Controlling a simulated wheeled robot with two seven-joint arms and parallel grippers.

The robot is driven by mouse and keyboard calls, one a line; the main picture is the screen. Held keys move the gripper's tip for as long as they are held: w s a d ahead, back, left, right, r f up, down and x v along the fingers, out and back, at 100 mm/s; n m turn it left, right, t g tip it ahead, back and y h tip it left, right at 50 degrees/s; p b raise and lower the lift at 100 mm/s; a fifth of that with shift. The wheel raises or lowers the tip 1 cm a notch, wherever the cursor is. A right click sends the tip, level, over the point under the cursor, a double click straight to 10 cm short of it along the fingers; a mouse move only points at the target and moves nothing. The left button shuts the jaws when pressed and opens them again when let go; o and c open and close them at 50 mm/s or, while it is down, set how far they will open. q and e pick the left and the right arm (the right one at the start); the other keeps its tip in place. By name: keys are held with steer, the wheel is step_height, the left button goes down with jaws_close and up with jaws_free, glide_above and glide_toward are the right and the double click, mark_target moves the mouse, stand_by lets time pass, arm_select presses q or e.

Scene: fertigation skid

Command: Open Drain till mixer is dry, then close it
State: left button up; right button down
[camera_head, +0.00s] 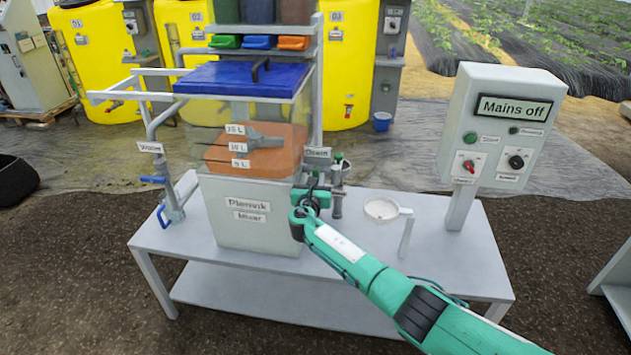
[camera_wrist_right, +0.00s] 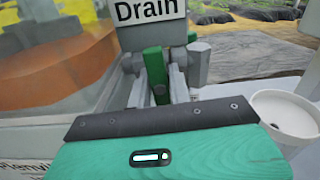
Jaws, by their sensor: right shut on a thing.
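The mixer is a clear tank (camera_head: 190,110) with a blue lid (camera_head: 245,78) on a grey base labelled "Mixer". Orange-brown liquid (camera_head: 262,157) stands in it beside the 5, 10 and 15 L labels; I cannot read the exact level. The Drain label (camera_head: 317,152) is at the tank's right side and also shows in the wrist view (camera_wrist_right: 150,12). The green drain handle (camera_wrist_right: 154,68) stands upright below that label. My right gripper (camera_head: 325,184) is shut on the drain handle; its fingers (camera_wrist_right: 157,92) flank it in the wrist view. My left gripper is out of view.
A white round cup (camera_head: 381,209) stands on the table (camera_head: 330,245) right of the drain. A control box (camera_head: 505,125) reading "Mains off" stands at the right. A blue-handled water valve (camera_head: 153,180) is at the left. Yellow tanks (camera_head: 345,65) stand behind.

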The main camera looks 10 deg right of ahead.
steer(key=n+p, duration=0.5)
steer(key=shift+r, duration=0.35)
steer(key=n+p, duration=0.3)
steer(key=n, duration=0.2)
steer(key=n+p, duration=0.1)
steer(key=n, duration=0.2)
steer(key=shift+f+n+p, duration=0.2)
steer(key=shift+n+p, duration=0.1)
steer(key=shift+p, duration=0.05)
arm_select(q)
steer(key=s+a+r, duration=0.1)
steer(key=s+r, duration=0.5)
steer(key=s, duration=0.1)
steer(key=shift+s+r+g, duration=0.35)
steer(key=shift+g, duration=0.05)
arm_select(e)
steer(key=shift+f+n, duration=0.2)
steer(key=shift+n, duration=0.9)
steer(key=c, duration=1.2)
jaws_free()
steer(key=shift+c, duration=0.2)
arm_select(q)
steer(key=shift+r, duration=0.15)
